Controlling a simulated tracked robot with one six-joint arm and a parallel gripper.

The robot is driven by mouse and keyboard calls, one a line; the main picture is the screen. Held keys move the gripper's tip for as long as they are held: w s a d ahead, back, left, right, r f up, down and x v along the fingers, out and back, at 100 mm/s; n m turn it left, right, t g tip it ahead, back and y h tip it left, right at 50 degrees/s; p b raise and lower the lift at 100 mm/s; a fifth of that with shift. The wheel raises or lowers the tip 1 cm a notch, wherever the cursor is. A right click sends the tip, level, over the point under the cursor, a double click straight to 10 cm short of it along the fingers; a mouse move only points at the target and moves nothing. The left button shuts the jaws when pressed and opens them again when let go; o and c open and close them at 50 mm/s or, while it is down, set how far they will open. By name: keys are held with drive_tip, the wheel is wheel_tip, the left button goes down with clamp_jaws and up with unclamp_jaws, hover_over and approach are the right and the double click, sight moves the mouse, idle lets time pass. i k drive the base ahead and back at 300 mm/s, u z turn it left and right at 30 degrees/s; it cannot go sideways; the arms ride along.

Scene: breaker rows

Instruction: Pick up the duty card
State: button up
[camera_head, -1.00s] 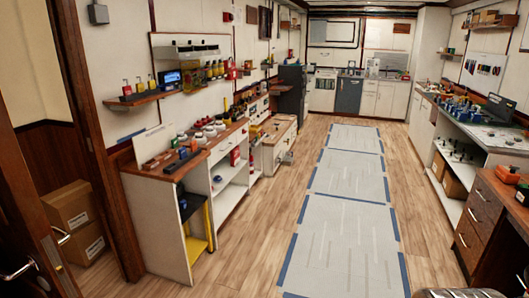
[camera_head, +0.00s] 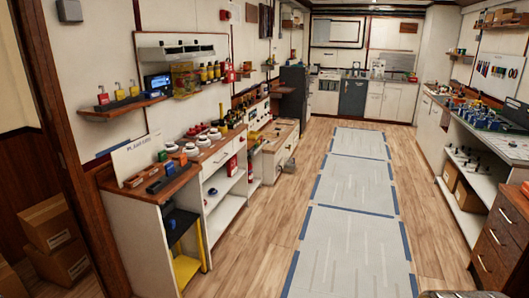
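I cannot make out a duty card for certain in the head view. A white sign with dark lettering (camera_head: 139,155) stands upright against the wall at the back of the near left counter (camera_head: 170,188); whether it is related to the card I cannot tell. Small red, dark and green items (camera_head: 165,172) lie in front of it. My gripper is not in view.
A clear wooden floor with pale, blue-edged mats (camera_head: 345,245) runs down the middle. Shelved counters line the left. A bench with blue items (camera_head: 480,112) and a drawer unit (camera_head: 500,240) stand right. Cardboard boxes (camera_head: 55,235) sit at lower left.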

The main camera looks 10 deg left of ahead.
sight(162, 154)
drive_tip(key=u, duration=0.15)
drive_tip(key=i, duration=1.45)
drive_tip(key=u, duration=0.45)
drive_tip(key=i, duration=0.75)
drive_tip(key=u, duration=0.9)
drive_tip(key=i, duration=0.5)
drive_tip(key=u, duration=0.85)
drive_tip(key=i, duration=0.9)
drive_tip(key=u, duration=0.45)
